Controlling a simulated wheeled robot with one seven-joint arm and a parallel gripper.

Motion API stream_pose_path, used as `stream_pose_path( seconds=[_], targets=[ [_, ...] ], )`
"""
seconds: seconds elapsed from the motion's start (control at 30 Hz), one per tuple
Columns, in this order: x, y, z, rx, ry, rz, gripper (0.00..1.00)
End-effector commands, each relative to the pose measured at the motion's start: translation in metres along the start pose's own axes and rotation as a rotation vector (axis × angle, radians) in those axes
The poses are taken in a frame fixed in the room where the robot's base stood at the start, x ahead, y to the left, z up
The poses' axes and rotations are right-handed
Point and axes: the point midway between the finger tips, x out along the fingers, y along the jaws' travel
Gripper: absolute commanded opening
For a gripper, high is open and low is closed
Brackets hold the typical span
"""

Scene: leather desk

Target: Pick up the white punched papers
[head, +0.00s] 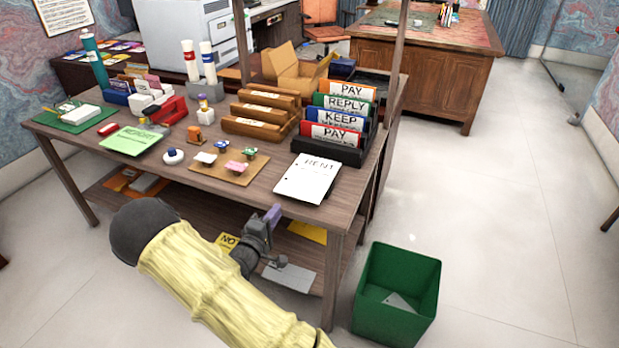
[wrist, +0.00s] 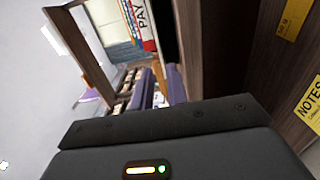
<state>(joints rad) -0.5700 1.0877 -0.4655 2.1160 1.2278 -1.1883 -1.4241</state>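The white punched papers (head: 308,180) lie flat on the front right of the wooden desk (head: 225,188), with dark handwriting on top and punch holes along one side. The stack reaches close to the desk's front edge. My gripper (head: 273,214) is in front of that edge, just left of and nearer than the papers, and apart from them. In the wrist view, my gripper's two purple fingers (wrist: 161,86) stand apart with a narrow gap and nothing clearly held between them. I cannot clearly make out the papers there.
Behind the papers stands a black sorter (head: 330,148) with labelled folders; wooden trays (head: 262,112) are to its left. A cork board (head: 230,168) with small items lies left of the papers. A green bin (head: 397,295) stands on the floor at right. A lower shelf (head: 190,232) runs under the desk.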

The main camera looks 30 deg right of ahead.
Motion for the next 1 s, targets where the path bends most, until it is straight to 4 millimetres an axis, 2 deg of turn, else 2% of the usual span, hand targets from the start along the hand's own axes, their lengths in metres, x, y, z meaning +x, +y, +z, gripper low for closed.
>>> stream_pose_path(
  seconds=[0.1, 0.3, 0.77, 1.0],
  targets=[
    [0.023, -0.001, 0.001, 0.001, -0.002, 0.0, 0.15],
    [0.053, -0.001, 0.001, 0.001, -0.002, 0.0, 0.15],
    [0.062, 0.0, 0.001, 0.0, -0.001, 0.0, 0.15],
    [0.094, 0.0, 0.004, 0.001, -0.002, 0.0, 0.15]
  ],
)
